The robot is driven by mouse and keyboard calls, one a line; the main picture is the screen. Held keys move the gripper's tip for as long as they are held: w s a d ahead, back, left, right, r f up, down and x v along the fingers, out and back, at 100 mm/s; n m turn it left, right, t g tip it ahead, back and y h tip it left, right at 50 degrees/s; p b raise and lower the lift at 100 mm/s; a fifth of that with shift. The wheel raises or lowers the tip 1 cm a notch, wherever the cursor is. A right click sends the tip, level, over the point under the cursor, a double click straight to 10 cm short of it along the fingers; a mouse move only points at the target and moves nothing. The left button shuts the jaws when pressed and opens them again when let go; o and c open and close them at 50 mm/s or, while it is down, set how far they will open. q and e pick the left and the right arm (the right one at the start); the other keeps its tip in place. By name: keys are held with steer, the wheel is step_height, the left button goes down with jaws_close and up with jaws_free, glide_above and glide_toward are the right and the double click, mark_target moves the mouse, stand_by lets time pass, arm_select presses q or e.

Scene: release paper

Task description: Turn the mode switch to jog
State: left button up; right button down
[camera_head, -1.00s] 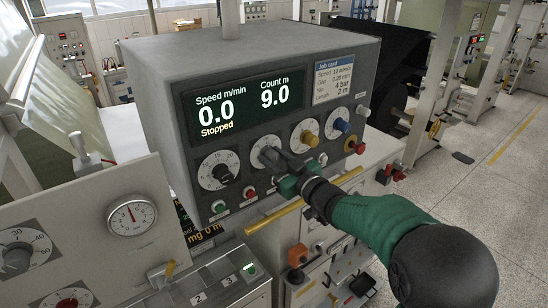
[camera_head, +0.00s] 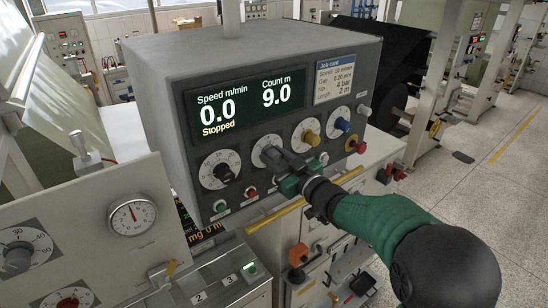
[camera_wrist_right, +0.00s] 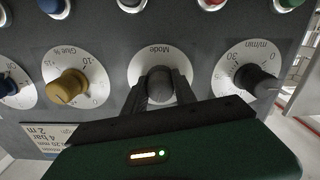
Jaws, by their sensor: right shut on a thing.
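The mode switch is a grey knob (camera_wrist_right: 160,82) on a white round dial marked "Mode" (camera_wrist_right: 160,55) in the right wrist view. In the head view its dial (camera_head: 262,147) sits on the front of a grey control box, second from the left in the row. My right gripper (camera_wrist_right: 160,92) is shut on the knob, with one finger on each side of it. In the head view the right gripper (camera_head: 281,160) reaches the dial from the lower right. The fingers cover much of the knob there, and its pointer and position marks cannot be read. My left gripper is not in view.
A black speed knob (camera_head: 224,173) is left of the mode dial; yellow (camera_head: 312,138) and blue (camera_head: 343,124) knobs are to its right. Green (camera_head: 220,206) and red (camera_head: 251,193) buttons sit just below.

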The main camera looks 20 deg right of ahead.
steer(key=shift+r, duration=0.35)
steer(key=c, duration=1.3)
jaws_free()
steer(key=shift+o, duration=1.4)
steer(key=shift+s+f, duration=0.1)
steer(key=shift+d+f, duration=0.1)
steer(key=shift+s+d+f+b, duration=0.1)
steer(key=shift+s+b, duration=0.25)
steer(key=b+v, duration=0.5)
steer(key=v, duration=1.1)
